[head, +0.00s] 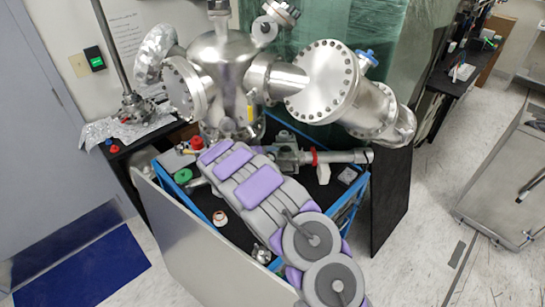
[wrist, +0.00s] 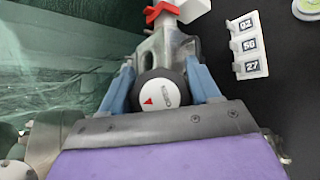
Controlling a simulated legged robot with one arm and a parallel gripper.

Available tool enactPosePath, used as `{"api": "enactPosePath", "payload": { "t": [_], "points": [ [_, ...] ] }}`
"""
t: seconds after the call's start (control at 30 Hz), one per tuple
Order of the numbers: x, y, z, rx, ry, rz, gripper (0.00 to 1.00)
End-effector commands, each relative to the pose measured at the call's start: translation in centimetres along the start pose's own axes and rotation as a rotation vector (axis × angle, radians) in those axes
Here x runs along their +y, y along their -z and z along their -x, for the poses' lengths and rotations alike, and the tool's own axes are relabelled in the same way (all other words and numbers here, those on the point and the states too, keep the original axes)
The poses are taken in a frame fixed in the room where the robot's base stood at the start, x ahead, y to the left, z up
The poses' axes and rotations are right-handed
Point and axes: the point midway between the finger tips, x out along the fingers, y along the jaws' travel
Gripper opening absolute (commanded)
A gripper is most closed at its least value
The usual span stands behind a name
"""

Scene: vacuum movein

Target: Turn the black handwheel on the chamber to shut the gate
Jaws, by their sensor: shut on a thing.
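The black handwheel (wrist: 152,107) shows in the wrist view as a round knob with a black rim and a white face marked with a red triangle. My gripper (wrist: 160,84) is shut on it, with one blue finger on each side. A grey metal valve body rises behind the knob. In the head view the steel chamber (head: 222,62) stands at the back, and my arm reaches toward the area below it. My gripper and the handwheel cannot be made out in the head view; the arm seems to cover them.
A blue-framed cart (head: 349,208) with a dark top holds small parts, including a green ring (head: 182,175). A large flanged steel port (head: 322,82) juts out right of the chamber. A white numbered block (wrist: 248,46) lies right of the knob in the wrist view. Open floor lies to the right.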

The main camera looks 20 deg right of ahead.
Motion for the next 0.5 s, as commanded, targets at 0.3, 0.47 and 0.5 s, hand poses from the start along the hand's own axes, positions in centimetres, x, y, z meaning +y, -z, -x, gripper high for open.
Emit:
{"api": "enactPosePath", "payload": {
  "t": [0.3,0.47,0.5],
  "points": [
    [-0.4,0.07,-0.03,0.0,0.058,-0.051,0.31],
    [-0.42,0.05,-0.04,-0.001,0.063,-0.055,0.31],
    [-0.42,0.04,-0.04,-0.001,0.063,-0.055,0.31]
  ]
}}
